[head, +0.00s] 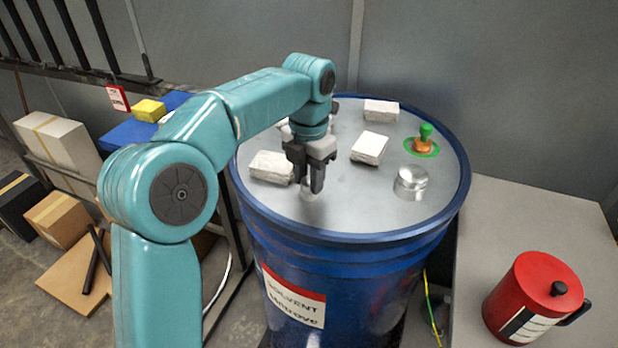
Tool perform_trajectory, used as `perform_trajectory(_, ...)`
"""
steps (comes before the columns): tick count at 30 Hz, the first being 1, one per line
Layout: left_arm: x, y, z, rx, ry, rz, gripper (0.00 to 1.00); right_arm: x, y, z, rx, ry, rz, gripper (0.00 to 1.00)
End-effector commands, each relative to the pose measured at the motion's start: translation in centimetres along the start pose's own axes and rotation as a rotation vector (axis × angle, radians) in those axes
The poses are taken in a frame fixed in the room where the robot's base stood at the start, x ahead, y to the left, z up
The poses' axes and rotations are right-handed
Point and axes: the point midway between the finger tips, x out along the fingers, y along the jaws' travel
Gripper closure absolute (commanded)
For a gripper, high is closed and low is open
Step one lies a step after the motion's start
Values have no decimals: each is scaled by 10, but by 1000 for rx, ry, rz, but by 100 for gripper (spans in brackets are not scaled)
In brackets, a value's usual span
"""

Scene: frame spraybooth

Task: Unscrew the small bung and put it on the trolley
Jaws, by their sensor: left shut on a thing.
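The small bung (308,194) is a pale metal piece on the drum's grey lid (350,210), near the lid's front left. My left gripper (311,186) points down over it and is shut on it; the fingers hide most of it. I cannot tell whether its thread is still engaged. The trolley (122,131) seems to be the blue-topped stand at the left, partly hidden behind my left arm. My right gripper is out of view.
A larger silver bung (411,183), a green and orange fitting (425,140) and several pale wrapped blocks (370,147) sit on the lid. A yellow block (149,110) lies on the blue top. A red can (535,297) stands on the grey bench at right.

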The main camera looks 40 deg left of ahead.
Motion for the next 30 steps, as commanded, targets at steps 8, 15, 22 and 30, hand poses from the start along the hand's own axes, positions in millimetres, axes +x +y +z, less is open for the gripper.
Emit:
perform_trajectory(8,0,0,0,0,-1,1,53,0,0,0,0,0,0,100)
perform_trajectory(15,-4,0,0,100,2,0,53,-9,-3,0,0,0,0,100)
perform_trajectory(22,-2,0,0,387,3,-1,53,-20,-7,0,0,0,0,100)
perform_trajectory(30,-3,0,0,711,3,-2,53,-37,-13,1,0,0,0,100)
